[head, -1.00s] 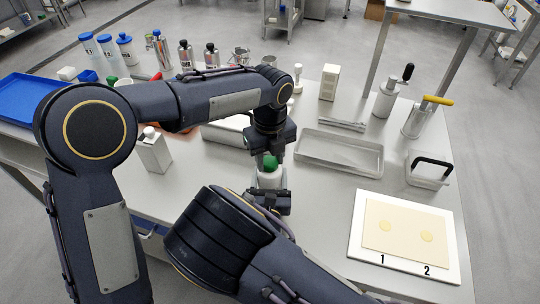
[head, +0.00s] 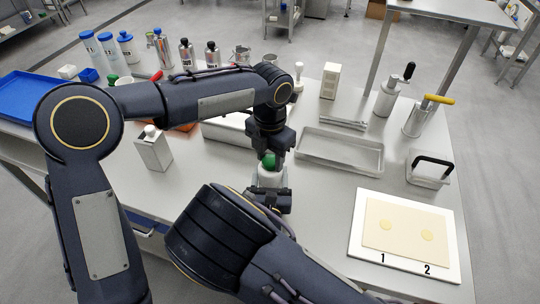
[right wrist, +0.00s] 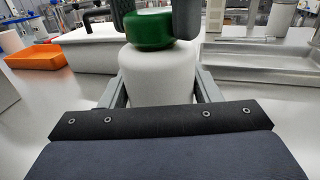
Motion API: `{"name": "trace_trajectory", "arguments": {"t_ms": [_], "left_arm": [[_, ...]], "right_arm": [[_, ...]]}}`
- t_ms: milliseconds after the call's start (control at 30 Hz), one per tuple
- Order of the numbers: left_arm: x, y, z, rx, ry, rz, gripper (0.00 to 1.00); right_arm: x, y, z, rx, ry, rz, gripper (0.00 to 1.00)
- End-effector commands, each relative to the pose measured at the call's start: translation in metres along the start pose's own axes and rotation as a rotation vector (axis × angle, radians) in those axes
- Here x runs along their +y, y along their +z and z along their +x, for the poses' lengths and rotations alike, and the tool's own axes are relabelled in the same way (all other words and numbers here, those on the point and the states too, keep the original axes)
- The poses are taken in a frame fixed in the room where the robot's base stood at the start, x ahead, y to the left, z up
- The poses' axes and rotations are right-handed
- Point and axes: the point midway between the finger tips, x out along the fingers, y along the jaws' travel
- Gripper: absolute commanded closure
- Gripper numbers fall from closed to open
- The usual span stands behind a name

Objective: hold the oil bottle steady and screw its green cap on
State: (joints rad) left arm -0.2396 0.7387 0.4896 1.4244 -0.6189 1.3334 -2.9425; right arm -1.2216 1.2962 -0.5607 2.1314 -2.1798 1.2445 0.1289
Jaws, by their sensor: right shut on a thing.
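The white oil bottle (head: 271,179) stands upright near the middle of the table. It also shows in the right wrist view (right wrist: 158,75). My right gripper (head: 268,192) is shut on its body, one finger on each side. The green cap (right wrist: 149,29) sits on top of the bottle, with no neck showing between them. It is also seen in the head view (head: 269,160). My left gripper (head: 270,150) points down from above, with its dark fingers on either side of the cap. Whether they press on the cap I cannot tell.
A metal tray (head: 310,166) lies right of the bottle, and a white board with numbers (head: 355,246) lies front right. A white square bottle (head: 153,153) stands to the left. Bottles and shakers line the back left, near a blue tray (head: 22,97).

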Motion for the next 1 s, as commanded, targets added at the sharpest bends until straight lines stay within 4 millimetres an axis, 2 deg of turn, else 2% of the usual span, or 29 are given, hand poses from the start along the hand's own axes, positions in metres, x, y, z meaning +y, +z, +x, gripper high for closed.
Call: {"name": "trace_trajectory", "arguments": {"t_ms": [33, 100, 133, 400, 700, 1000], "left_arm": [[0.000, 0.000, 0.000, -0.001, 0.000, -0.001, 0.51], [0.000, 0.000, 0.000, 0.000, 0.000, -0.001, 0.42], [0.000, 0.000, 0.000, 0.000, 0.000, -0.001, 0.41], [0.000, 0.000, -0.002, -0.001, 0.000, -0.002, 0.41], [0.000, 0.001, -0.038, -0.002, 0.000, -0.001, 0.41], [0.000, 0.000, -0.045, 0.000, 0.000, -0.001, 0.41]], "right_arm": [[0.000, 0.000, 0.000, 0.001, -0.001, 0.000, 1.00], [0.000, 0.000, 0.000, 0.001, -0.001, 0.000, 1.00], [0.000, 0.000, 0.000, 0.001, -0.001, 0.000, 1.00], [0.000, 0.000, 0.000, 0.001, -0.001, 0.000, 1.00], [0.000, 0.000, 0.000, 0.001, -0.001, 0.000, 1.00], [0.000, 0.000, 0.000, 0.001, -0.001, 0.000, 1.00]]}}
